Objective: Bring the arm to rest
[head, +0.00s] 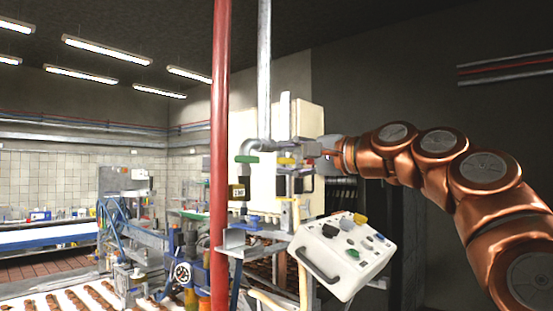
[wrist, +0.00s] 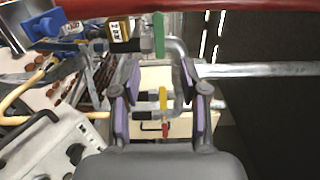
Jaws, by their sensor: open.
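My copper-coloured arm (head: 436,143) reaches in from the right in the head view, bent and raised. My gripper (head: 322,154) is at its left end, in front of the cream cabinet and beside the pipework. In the wrist view my gripper (wrist: 160,84) is open, its purple-padded fingers spread apart and nothing held. A yellow valve handle (wrist: 163,98) and a small red handle (wrist: 165,130) show between the fingers, with a pipe behind them. I cannot tell how far they are from the fingers.
A green valve handle (wrist: 158,35) is beyond the fingertips. A white control box (head: 343,258) with knobs stands below my gripper. A red vertical post (head: 219,150) and a grey pipe (head: 264,70) are to the left. The dark wall (head: 400,80) behind my arm looks clear.

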